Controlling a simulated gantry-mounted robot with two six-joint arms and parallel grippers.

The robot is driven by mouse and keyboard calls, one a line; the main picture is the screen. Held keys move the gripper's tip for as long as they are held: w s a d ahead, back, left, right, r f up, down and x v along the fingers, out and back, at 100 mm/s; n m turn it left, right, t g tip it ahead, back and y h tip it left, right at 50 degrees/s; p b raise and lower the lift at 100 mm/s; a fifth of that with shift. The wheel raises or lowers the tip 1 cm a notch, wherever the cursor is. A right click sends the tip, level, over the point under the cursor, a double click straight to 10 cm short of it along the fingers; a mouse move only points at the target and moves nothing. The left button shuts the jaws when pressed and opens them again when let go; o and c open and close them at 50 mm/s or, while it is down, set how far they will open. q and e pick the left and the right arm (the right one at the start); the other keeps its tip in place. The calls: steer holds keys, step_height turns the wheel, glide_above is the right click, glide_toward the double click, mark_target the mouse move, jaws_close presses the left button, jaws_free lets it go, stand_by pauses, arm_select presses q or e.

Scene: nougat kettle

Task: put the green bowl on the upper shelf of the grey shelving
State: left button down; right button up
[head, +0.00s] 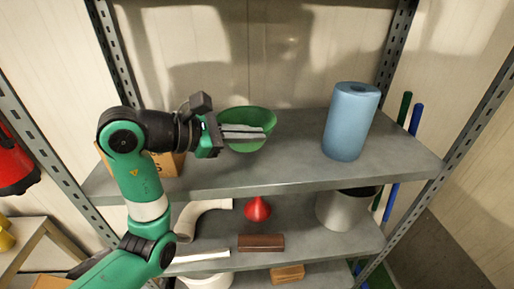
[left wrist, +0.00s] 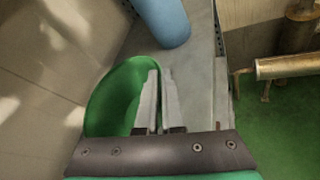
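The green bowl (head: 250,114) is upright at the upper shelf (head: 300,170) of the grey shelving, left of the middle. I cannot tell whether its base touches the shelf. My left gripper (head: 262,132) reaches in from the left, its two fingers close together at the bowl's near rim. In the left wrist view, one finger of the left gripper (left wrist: 160,75) lies over the inside of the bowl (left wrist: 108,98) and the other outside, with the rim pinched between them. My right gripper is not in view.
A blue roll (head: 350,122) stands on the upper shelf to the right. A cardboard box (head: 168,163) sits behind my arm at the left. The lower shelf holds a red funnel (head: 257,209), a brown block (head: 261,242) and a grey bucket (head: 342,211). Shelf between bowl and roll is clear.

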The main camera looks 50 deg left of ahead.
arm_select(q)
steer(key=shift+w+f, duration=0.25)
steer(key=shift+w+d+f, duration=0.1)
steer(key=shift+w+f, duration=0.05)
steer(key=shift+f, duration=0.85)
steer(key=shift+w+d+f, duration=0.1)
steer(key=shift+w+f, duration=0.05)
steer(key=shift+f, duration=0.8)
steer(key=shift+f, duration=0.1)
steer(key=c, duration=1)
jaws_free()
